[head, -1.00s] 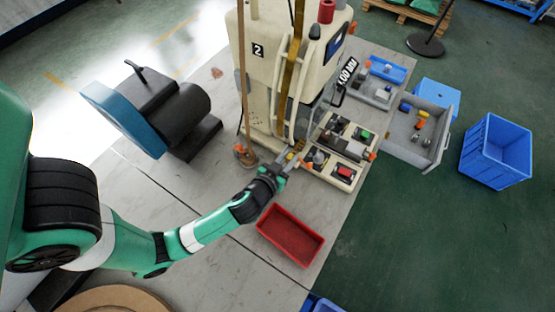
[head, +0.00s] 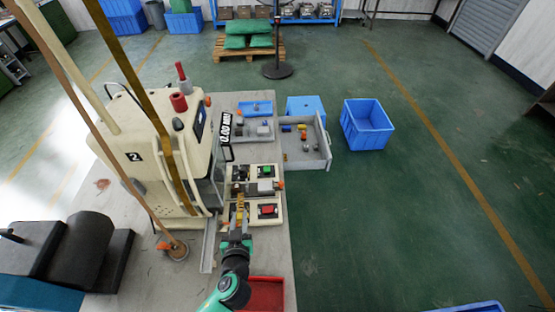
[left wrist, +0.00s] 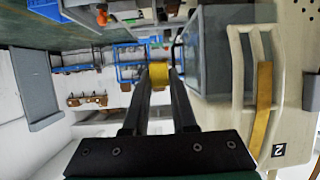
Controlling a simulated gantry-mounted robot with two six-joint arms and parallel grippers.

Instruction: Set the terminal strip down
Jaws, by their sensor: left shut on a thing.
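My left gripper (head: 238,225) is shut on a short yellow-brass piece, the terminal strip (head: 240,203). The strip also shows between the fingertips in the left wrist view (left wrist: 159,76). In the head view the fingers point away from me, at the left edge of the cream block panel, in front of the machine. I cannot tell whether the strip touches the panel or is held above it. My right gripper is not in view.
The cream panel (head: 267,222) carries red and green blocks. The cream machine (head: 150,150), with a long brass band, stands left. A red tray (head: 265,294) lies near my arm. A grey open bin (head: 318,158) and blue crate (head: 367,125) are right.

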